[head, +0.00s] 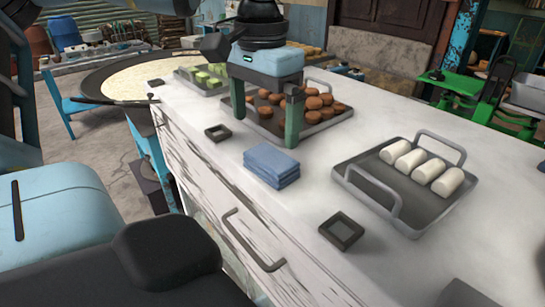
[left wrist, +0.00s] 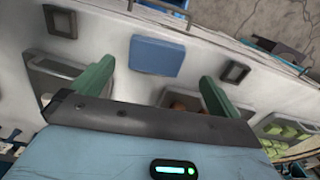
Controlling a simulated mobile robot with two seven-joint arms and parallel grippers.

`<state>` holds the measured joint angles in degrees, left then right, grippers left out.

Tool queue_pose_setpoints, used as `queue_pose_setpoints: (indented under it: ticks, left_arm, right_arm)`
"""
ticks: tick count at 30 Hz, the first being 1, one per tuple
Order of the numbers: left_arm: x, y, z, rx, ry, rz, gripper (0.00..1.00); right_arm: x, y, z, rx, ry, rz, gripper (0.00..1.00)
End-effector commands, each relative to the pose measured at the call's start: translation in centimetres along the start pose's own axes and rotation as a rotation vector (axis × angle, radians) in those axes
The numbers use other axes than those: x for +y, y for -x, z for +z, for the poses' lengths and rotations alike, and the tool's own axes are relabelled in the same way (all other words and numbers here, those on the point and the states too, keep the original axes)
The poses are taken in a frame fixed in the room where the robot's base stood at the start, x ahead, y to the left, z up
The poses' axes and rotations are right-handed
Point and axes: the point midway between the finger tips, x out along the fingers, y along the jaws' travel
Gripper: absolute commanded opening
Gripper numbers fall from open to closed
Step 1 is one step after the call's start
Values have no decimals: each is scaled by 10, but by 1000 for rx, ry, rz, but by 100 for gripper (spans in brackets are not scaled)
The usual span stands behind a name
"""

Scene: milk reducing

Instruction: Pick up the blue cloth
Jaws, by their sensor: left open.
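The blue cloth (head: 271,165) is folded into a thick stack and lies flat on the white counter near its front edge. It also shows in the left wrist view (left wrist: 155,56), seen between and beyond my finger tips. My left gripper (head: 264,131) is open and empty, with two green fingers pointing down. In the head view it is just behind the cloth, apart from it and over the front of a tray. The same gripper shows in the left wrist view (left wrist: 156,73). My right gripper is not in view.
A tray of brown round pieces (head: 340,108) lies behind my left gripper. A tray with several white rolls (head: 360,172) stands right of the cloth. Small dark square dishes (head: 341,231) (head: 217,132) flank it. A tray of green pieces (head: 192,88) is farther back. Counter around the cloth is clear.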

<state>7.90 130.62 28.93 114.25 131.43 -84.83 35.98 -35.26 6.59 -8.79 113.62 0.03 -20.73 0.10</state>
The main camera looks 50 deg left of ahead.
Motion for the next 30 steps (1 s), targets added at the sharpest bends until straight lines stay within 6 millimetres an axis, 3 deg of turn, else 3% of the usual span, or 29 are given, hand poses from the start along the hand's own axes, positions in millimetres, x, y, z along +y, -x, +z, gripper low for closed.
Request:
queue_pose_setpoints:
  ticks: [3, 8, 19, 28, 30]
  left_arm:
    - [0, -12, 0, -3, 0, 1, 100]
    - [0, -15, 0, -2, 0, 0, 100]
    - [4, -60, -4, -3, 0, 1, 100]
    - [4, -65, -4, -1, 0, 1, 100]
    - [4, -65, -4, 0, 0, 1, 93]
  right_arm:
    - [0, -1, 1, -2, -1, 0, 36]
    - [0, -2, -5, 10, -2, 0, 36]
    - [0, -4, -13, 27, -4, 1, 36]
    - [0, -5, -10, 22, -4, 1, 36]
    - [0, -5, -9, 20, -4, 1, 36]
